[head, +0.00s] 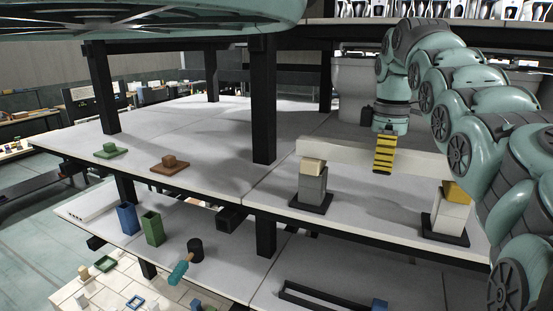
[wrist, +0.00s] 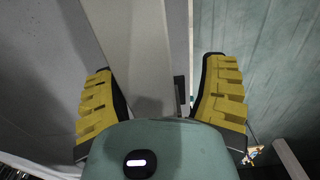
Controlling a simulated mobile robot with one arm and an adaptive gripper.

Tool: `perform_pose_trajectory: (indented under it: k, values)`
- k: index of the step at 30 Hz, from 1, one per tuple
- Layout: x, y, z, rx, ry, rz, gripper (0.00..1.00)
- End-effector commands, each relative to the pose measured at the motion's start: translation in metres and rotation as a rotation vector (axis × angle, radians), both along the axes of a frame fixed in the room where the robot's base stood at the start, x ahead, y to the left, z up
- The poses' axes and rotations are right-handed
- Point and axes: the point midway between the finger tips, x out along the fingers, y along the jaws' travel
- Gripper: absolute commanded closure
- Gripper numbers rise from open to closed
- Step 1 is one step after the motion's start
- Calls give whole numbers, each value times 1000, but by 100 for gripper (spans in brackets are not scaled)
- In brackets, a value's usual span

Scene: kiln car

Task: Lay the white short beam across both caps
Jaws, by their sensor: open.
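The white short beam (head: 342,150) lies level, spanning from the left post to the right post in the head view. Its left end appears to rest on the tan cap (head: 313,166) of the grey post (head: 312,186). Its right end reaches the yellow cap (head: 455,192) on the pale post (head: 450,215); contact there is hard to tell. My gripper (head: 384,155) points down at the beam's middle, one yellow finger in front of it. In the wrist view, my gripper (wrist: 160,95) is open, with the beam (wrist: 138,50) running between its separated fingers.
Both posts stand on dark base plates near the pale deck's (head: 225,170) front edge. A black upright (head: 263,100) stands left of the beam. The lower shelf holds blue (head: 128,219) and green (head: 153,228) containers.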

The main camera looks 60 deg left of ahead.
Motion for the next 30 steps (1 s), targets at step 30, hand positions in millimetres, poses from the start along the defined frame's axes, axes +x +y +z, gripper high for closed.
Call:
perform_pose_trajectory:
  k: [30]
  values:
    - [0, 0, 32, 0, 0, -1, 28]
